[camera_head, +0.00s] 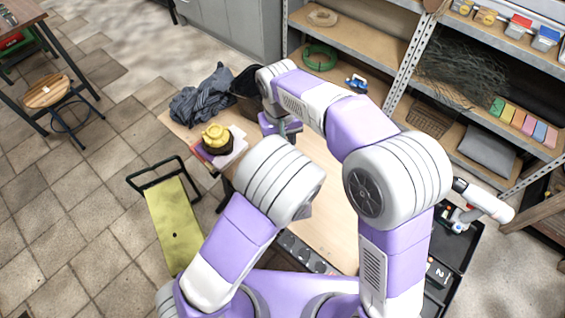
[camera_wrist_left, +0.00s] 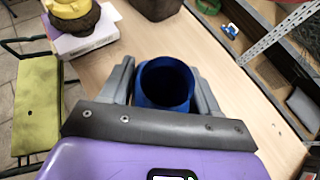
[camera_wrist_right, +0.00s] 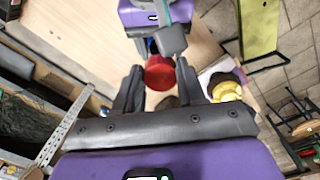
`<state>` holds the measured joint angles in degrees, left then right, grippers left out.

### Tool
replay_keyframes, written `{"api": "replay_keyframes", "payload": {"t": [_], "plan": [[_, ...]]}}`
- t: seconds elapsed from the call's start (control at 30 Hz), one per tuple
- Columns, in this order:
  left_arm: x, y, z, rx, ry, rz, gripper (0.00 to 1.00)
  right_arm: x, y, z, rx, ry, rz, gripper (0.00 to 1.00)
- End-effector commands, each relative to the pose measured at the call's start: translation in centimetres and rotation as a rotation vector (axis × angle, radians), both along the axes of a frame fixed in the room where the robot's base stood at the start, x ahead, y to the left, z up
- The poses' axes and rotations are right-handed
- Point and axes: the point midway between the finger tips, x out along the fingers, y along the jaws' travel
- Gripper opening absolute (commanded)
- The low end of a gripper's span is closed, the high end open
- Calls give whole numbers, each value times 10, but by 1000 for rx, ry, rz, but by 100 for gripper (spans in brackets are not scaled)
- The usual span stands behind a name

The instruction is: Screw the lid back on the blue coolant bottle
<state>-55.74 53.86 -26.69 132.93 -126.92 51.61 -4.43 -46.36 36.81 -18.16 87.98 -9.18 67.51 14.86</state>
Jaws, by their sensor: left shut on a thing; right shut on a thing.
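The blue coolant bottle (camera_wrist_left: 150,101) stands between the fingers of my left gripper (camera_wrist_left: 160,76) in the left wrist view, with its round dark mouth open and facing up. My left gripper is shut on it. The red lid (camera_wrist_right: 159,76) is between the fingertips of my right gripper (camera_wrist_right: 160,67) in the right wrist view, and that gripper is shut on it. In that view a little blue of the bottle shows beyond the lid, next to my left gripper. The gap between lid and bottle cannot be judged. In the head view my arms hide the bottle and lid.
The wooden workbench (camera_head: 338,232) is mostly clear. A yellow-topped object (camera_head: 215,137) on a pale stack, grey cloth (camera_head: 203,96) and a black container (camera_head: 247,82) lie at its far left. Shelves (camera_head: 395,75) stand behind; a yellow-green cart (camera_head: 174,222) is at left.

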Motion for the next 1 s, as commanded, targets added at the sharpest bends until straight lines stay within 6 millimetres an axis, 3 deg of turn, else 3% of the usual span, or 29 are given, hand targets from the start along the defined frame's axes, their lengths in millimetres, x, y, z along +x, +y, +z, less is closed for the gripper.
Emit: {"api": "replay_keyframes", "payload": {"t": [0.4, 1.0], "plan": [[1, 0, 1, -1, -4, 0, 0, 0, -2, -34, -1, 2, -1, 12], [1, 0, 1, -1, -4, 0, 0, -1, -2, -35, -2, -3, -1, 12]]}}
